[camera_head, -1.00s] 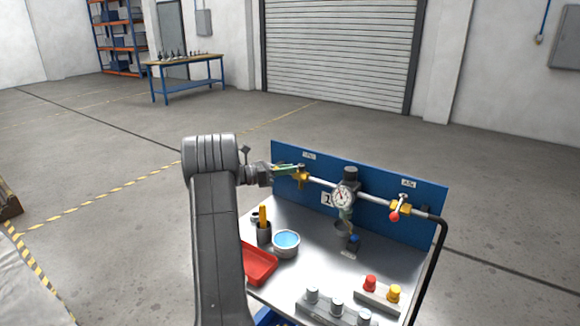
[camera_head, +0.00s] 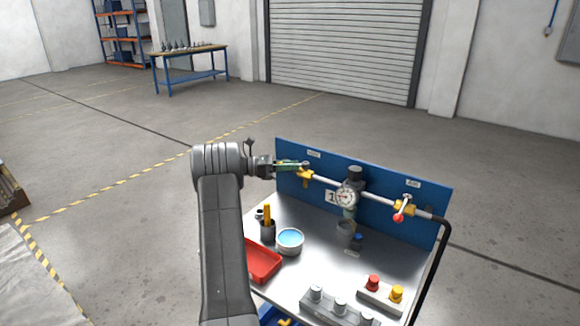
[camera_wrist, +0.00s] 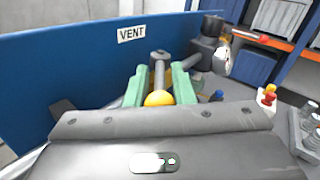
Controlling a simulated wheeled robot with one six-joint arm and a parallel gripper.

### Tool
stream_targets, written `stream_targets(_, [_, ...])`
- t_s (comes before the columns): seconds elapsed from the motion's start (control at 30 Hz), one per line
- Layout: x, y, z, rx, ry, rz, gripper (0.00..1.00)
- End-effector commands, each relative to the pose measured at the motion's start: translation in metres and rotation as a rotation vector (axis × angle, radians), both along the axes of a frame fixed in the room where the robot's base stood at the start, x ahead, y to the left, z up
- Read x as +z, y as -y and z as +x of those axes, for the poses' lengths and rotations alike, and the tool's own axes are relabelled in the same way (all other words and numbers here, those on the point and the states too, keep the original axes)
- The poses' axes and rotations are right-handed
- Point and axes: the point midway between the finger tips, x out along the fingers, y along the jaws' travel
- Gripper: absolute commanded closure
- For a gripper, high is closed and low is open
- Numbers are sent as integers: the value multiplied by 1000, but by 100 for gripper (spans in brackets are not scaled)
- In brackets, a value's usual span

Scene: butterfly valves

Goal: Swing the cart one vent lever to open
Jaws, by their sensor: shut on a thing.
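The cart (camera_head: 390,278) carries a blue upright panel with a pipe across it. The vent valve (camera_head: 304,174) is the yellow one at the pipe's left end, below a small label; the wrist view shows the VENT label (camera_wrist: 131,34) up close. My gripper (camera_head: 291,165) is at this valve. In the wrist view my green fingers (camera_wrist: 160,85) are shut on the vent lever (camera_wrist: 159,72), a grey bar with a yellow ball end (camera_wrist: 159,98) towards me. In the head view the gripper hides most of the lever.
A pressure gauge (camera_head: 347,197) sits mid-pipe. A second yellow valve with a red-tipped lever (camera_head: 399,217) is at the right. A red tray (camera_head: 262,261), a blue-filled bowl (camera_head: 289,241) and several knobs stand on the cart top. Open floor surrounds the cart.

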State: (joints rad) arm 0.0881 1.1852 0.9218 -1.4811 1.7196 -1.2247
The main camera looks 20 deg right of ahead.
Motion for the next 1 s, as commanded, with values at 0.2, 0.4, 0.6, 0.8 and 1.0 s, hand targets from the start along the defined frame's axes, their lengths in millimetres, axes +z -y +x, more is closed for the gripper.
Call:
stream_targets(0.2, [1, 0, 0, 1, 2, -1, 68])
stream_targets(0.4, [0, -3, 1, 2, 1, -1, 68])
stream_targets(0.6, [-2, -30, 9, 5, 2, -1, 68])
stream_targets(0.8, [-1, -76, 21, 5, 4, -2, 68])
stream_targets(1.0, [0, -113, 31, 3, 3, -1, 68])
